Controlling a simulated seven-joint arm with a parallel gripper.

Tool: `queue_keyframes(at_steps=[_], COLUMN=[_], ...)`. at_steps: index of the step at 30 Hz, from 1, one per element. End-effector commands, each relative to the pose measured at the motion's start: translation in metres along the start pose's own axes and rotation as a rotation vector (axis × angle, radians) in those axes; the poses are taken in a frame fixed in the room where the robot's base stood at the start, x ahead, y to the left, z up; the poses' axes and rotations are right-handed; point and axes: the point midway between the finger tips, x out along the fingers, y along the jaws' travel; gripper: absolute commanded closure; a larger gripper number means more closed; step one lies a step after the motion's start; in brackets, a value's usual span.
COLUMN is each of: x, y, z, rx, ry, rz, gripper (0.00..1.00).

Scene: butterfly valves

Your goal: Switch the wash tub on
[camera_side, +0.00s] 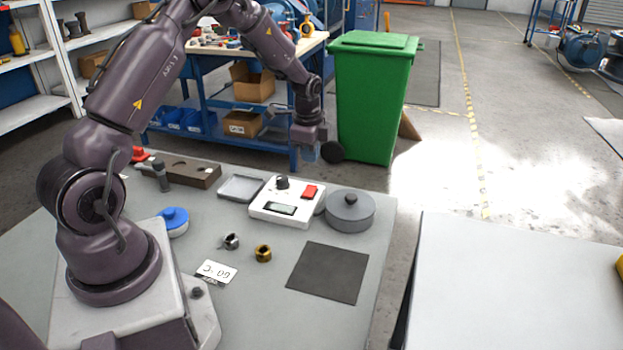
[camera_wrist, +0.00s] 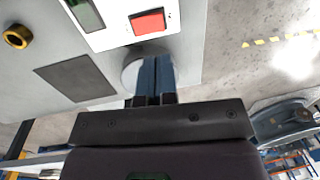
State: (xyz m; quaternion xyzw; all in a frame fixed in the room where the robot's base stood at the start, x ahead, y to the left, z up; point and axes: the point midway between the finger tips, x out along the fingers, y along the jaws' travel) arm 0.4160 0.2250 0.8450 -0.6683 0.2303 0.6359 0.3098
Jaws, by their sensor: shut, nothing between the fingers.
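A white control box (camera_side: 285,203) stands on the grey bench. It bears a red switch (camera_side: 309,191), a black knob (camera_side: 282,182) and a dark display (camera_side: 279,208). A round grey lidded tub (camera_side: 350,213) sits right beside it. My gripper (camera_side: 308,152) is above the bench's far side, over the box and tub area, touching neither as far as I can see. In the wrist view my fingers (camera_wrist: 153,80) are shut and empty, in front of the grey tub (camera_wrist: 133,70), which they partly hide. The red switch (camera_wrist: 148,21) shows just beyond the fingertips. I cannot tell the switch's position.
A shallow grey tray (camera_side: 241,188) lies left of the box. A dark mat (camera_side: 328,273), a brass ring (camera_side: 263,253), a steel ring (camera_side: 230,241), a white card (camera_side: 216,271) and a blue-lidded round item (camera_side: 174,220) lie nearer. A green bin (camera_side: 372,95) stands behind the bench.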

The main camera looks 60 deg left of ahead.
Motion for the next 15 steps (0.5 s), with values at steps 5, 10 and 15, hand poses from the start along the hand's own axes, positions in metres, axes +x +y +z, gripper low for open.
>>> queue_keyframes(at_steps=[5, 10, 15], x=[0.040, 0.065, 0.078], y=[0.001, 0.001, 0.000], z=[-0.001, 0.000, 0.000], rx=[0.001, 0.001, 0.001], ry=[-0.001, 0.000, 0.000], rz=[0.004, 0.002, -0.001], gripper=[1.00, 1.00, 1.00])
